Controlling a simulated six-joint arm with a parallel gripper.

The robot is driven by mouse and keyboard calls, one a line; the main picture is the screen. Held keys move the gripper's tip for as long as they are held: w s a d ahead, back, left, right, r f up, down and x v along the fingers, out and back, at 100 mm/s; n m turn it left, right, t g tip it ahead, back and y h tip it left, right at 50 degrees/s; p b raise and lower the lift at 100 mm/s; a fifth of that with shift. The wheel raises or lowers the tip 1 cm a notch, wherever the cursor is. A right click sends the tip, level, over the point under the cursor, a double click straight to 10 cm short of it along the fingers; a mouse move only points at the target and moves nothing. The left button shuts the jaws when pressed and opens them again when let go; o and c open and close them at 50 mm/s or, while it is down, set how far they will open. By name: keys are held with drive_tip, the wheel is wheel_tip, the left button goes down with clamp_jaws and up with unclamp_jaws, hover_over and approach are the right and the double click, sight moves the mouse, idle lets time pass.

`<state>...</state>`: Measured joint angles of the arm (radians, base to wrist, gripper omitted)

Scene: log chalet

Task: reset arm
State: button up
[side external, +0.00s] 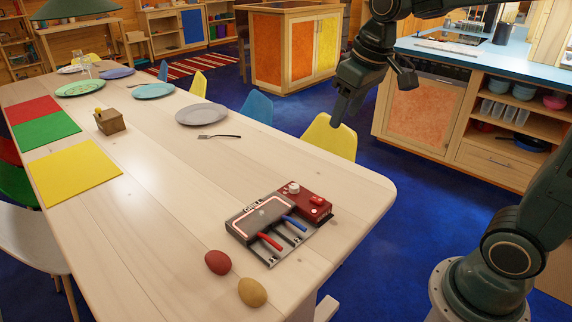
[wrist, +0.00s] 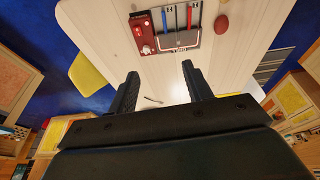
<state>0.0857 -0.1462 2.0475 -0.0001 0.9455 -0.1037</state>
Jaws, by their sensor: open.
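My gripper (side external: 340,108) hangs in the air beyond the right edge of the table, above the yellow chair, in the side external view. In the wrist view my gripper (wrist: 160,82) shows two dark fingers spread wide apart, with nothing between them but table surface farther off. It is open and empty, well clear of the table. My arm reaches in from the right side.
The wooden table (side external: 160,160) bears a grill panel (side external: 268,222) with red and blue levers, a red egg-shaped thing (side external: 218,262), a tan one (side external: 252,292), plates, a fork (side external: 218,136) and coloured mats. A yellow chair (side external: 330,138) stands below my gripper.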

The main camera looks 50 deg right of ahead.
drive_tip(key=s+a+f+t, duration=0.1)
drive_tip(key=s+a+t, duration=0.1)
drive_tip(key=s, duration=1.4)
drive_tip(key=shift+a+f, duration=0.35)
drive_tip(key=shift+a, duration=0.1)
